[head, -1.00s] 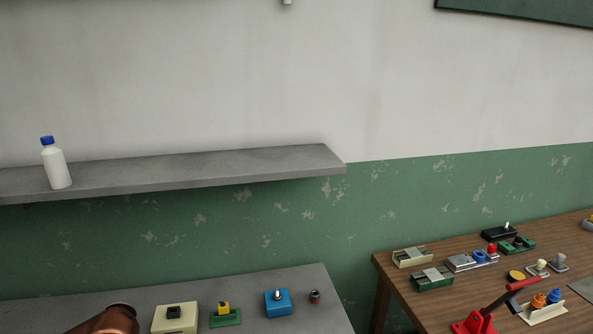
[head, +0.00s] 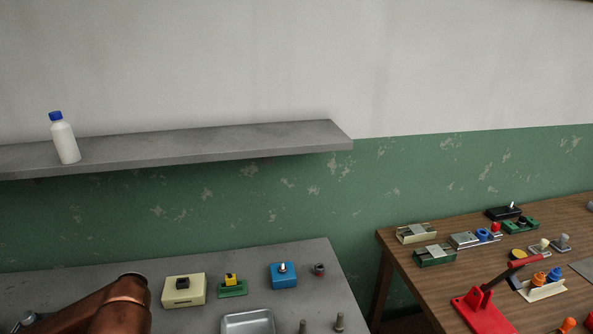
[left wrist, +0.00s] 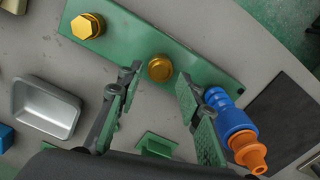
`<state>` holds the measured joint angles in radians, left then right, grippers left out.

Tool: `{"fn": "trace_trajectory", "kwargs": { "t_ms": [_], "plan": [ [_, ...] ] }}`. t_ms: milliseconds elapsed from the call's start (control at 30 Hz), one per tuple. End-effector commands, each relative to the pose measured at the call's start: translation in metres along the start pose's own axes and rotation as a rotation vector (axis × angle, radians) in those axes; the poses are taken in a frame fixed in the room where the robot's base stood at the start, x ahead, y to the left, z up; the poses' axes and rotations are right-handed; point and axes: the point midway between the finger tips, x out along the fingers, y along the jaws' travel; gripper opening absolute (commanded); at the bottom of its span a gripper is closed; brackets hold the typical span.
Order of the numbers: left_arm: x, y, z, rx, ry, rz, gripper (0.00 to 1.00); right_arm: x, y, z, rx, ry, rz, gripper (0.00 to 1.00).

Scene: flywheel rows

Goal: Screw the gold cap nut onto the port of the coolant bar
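The coolant bar, a long green plate (left wrist: 203,72), lies slantwise across the grey table in the left wrist view. A gold hexagonal cap nut (left wrist: 88,26) sits at its left part. A round gold piece (left wrist: 160,67), apparently a port, stands near the bar's middle. My left gripper (left wrist: 159,78) is open, its two fingers apart on either side of the round gold piece in the picture. Nothing shows held between the fingers; I cannot tell whether they touch it. The bar is not visible in the head view, and neither is my right gripper.
A blue and orange fitting (left wrist: 236,130) is close beside the right finger. A metal tray (left wrist: 47,108) lies to the left. A cream block (head: 184,290) and a blue block (head: 284,276) stand farther back, below a shelf (head: 200,148) bearing a white bottle (head: 65,142).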

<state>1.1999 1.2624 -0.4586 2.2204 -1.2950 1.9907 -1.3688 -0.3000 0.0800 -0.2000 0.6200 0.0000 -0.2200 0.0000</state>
Motion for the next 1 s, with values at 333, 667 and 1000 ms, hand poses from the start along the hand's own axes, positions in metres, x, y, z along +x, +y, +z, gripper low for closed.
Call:
{"fn": "trace_trajectory", "kwargs": {
  "t_ms": [333, 667, 1000],
  "plan": [
    [-0.001, 0.0, 0.0, -0.268, 0.001, 0.001, 0.33, -0.009, 0.001, -0.005, 0.0, 0.009, 0.001, 0.43],
    [-0.002, 0.0, 0.0, -0.6, 0.001, 0.001, 0.33, -0.019, 0.002, -0.01, 0.0, 0.02, 0.003, 0.43],
    [-0.003, -0.001, 0.001, -0.878, 0.001, 0.002, 0.33, -0.03, 0.003, -0.015, 0.001, 0.03, 0.004, 0.43]
  ]
}}
